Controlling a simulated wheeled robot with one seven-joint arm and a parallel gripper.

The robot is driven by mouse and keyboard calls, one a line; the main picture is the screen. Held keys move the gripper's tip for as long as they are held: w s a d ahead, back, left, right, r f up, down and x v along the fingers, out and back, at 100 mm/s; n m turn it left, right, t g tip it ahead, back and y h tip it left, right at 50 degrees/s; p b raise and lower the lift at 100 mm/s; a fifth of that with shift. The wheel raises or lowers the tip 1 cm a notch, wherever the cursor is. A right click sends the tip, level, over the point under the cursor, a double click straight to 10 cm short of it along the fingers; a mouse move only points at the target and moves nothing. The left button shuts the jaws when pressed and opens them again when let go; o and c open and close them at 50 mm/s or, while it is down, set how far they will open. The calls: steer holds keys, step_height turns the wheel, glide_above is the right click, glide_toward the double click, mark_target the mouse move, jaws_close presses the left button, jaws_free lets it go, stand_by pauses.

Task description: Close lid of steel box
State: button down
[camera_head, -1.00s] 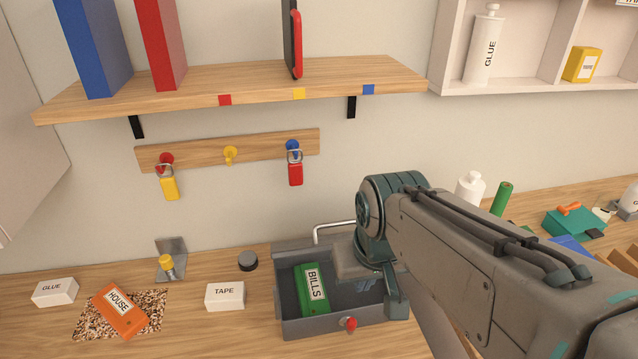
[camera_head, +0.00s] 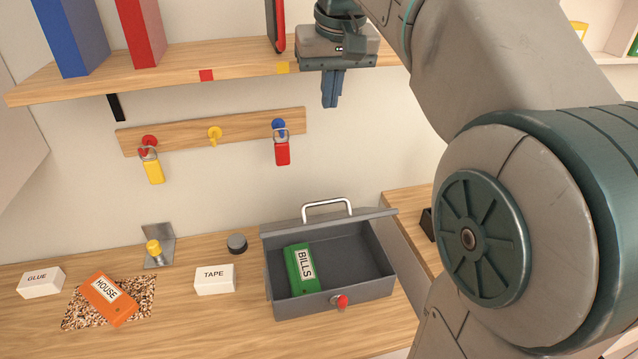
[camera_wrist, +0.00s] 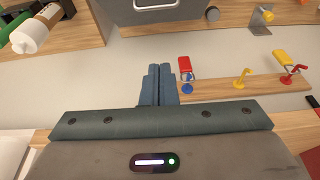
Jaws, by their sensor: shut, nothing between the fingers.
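The steel box (camera_head: 330,301) stands on the desk in the head view, its lid (camera_head: 330,220) open and tipped back behind it, with a metal handle on the lid. A green block labelled BILLS (camera_head: 302,268) lies inside at the left. A red knob (camera_head: 341,302) is on the box's front. My gripper (camera_head: 332,103) is shut and empty, fingers pointing down, in front of the shelf and high above the box, touching nothing I can see. In the wrist view the shut fingers (camera_wrist: 158,88) show, and part of the grey box (camera_wrist: 165,8) is at the top edge.
A wooden shelf (camera_head: 150,87) with binders is close by my gripper. A key rack (camera_head: 180,133) with yellow and red padlocks hangs below it. An orange HOUSE block (camera_head: 108,299), TAPE box (camera_head: 215,280) and GLUE box (camera_head: 41,283) lie left of the steel box.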

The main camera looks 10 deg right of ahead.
steer(key=s+x, duration=0.1)
steer(key=x, duration=0.6)
steer(key=s+x, duration=0.1)
steer(key=x, duration=1.3)
steer(key=shift+s+d+f, duration=0.1)
steer(key=shift+s+f, duration=0.2)
steer(key=shift+f, duration=0.5)
steer(key=shift+f+b, duration=0.2)
steer(key=shift+b, duration=0.15)
